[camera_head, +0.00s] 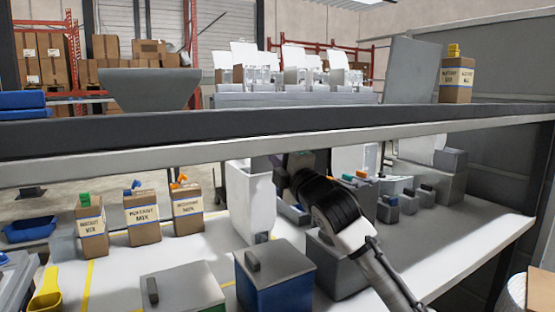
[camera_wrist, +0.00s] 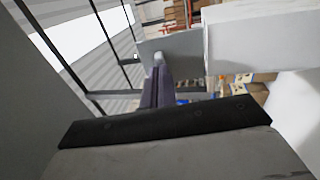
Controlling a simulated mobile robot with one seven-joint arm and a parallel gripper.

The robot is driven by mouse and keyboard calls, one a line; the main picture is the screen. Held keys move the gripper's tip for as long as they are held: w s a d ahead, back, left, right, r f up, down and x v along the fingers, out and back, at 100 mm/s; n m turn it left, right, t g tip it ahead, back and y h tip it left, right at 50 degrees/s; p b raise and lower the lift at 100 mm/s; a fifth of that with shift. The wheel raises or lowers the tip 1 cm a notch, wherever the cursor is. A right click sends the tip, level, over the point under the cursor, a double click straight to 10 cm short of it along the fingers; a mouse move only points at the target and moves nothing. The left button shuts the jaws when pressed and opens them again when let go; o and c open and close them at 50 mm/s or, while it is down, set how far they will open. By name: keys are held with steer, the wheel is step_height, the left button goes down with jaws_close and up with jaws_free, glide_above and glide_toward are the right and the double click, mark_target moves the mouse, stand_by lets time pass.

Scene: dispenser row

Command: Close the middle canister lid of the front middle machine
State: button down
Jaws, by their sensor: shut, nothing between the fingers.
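My gripper (camera_head: 301,162) is a dark shape under the upper shelf in the head view, partly lost against the shelf's edge. In the wrist view its shut, empty fingers (camera_wrist: 159,62) reach up to a grey panel (camera_wrist: 186,53). They overlap the panel's lower left; I cannot tell whether they touch it. A white block (camera_wrist: 255,35) is right of the panel. In the head view a tall white canister (camera_head: 238,195) stands left of my gripper. My arm hides much of the machines behind it, so I cannot single out the middle lid or its angle.
The upper shelf's front beam (camera_head: 130,165) crosses above the counter. Cartons (camera_head: 143,226) stand at left. A blue bin with a grey lid (camera_head: 274,262) and a grey-lidded box (camera_head: 182,287) are in front. Machines with raised white lids (camera_head: 293,56) stand on the upper shelf.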

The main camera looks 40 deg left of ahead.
steer(key=shift+a+r+p, duration=0.15)
steer(key=shift+r+p, duration=0.2)
steer(key=shift+p, duration=0.35)
steer(key=shift+w+a+r+g+h+p, duration=0.1)
steer(key=shift+w+a+r+h+p, duration=0.1)
steer(key=shift+a+r+p, duration=0.4)
steer(key=shift+w+a+r+g+h+p, duration=0.1)
steer(key=shift+w+a+h+p, duration=0.15)
steer(key=shift+p, duration=0.65)
steer(key=shift+w+a+r+g+h+p, duration=0.15)
steer(key=shift+a+r+p, duration=0.3)
steer(key=shift+p, duration=0.3)
steer(key=shift+a+f, duration=0.1)
steer(key=b+v, duration=0.3)
steer(key=v, duration=1.1)
steer(key=shift+b, duration=0.35)
steer(key=shift+f, duration=0.15)
